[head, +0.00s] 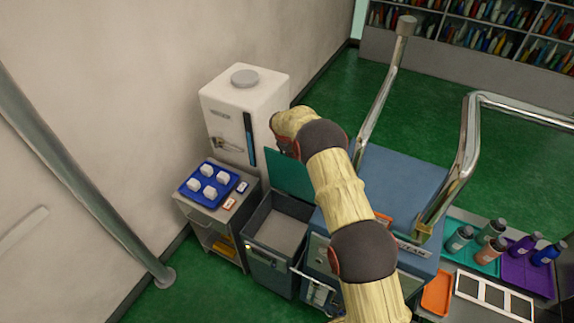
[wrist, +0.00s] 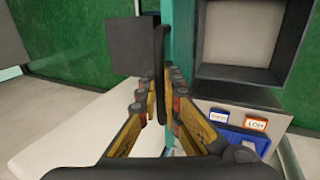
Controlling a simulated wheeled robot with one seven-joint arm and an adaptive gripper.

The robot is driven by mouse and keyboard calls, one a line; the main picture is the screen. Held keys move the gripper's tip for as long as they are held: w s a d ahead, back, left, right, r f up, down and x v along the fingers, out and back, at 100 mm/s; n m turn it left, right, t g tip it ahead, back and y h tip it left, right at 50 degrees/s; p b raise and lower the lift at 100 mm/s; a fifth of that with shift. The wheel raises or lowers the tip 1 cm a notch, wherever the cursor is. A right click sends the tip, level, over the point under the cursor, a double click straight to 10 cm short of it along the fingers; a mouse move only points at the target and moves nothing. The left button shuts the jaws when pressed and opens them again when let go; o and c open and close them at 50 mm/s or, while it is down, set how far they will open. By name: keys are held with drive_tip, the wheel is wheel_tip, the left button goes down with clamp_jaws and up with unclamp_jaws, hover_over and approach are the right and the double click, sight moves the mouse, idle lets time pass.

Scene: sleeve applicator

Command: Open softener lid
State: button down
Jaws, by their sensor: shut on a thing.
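A teal lid (head: 289,178) stands roughly upright at the back edge of a dark grey bin (head: 266,262), whose pale inside is exposed. The exact contact is partly hidden by the fingers. In the head view my arm hides the gripper.
A white cabinet (head: 225,108) with a round grey cap stands behind the bin. At left, a grey cart (head: 211,215) carries a blue tray (head: 190,191) with several white pieces. A blue-grey machine (head: 405,180) with metal rails stands at right. Bottles stand farther right.

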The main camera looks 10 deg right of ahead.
drive_tip(key=shift+w+d+r, duration=0.25)
drive_tip(key=shift+w+d, duration=0.35)
drive_tip(key=shift+w, duration=0.3)
drive_tip(key=c, duration=2.1)
unclamp_jaws()
drive_tip(key=shift+s, duration=0.1)
drive_tip(key=shift+o, duration=0.6)
drive_tip(key=shift+f, duration=0.1)
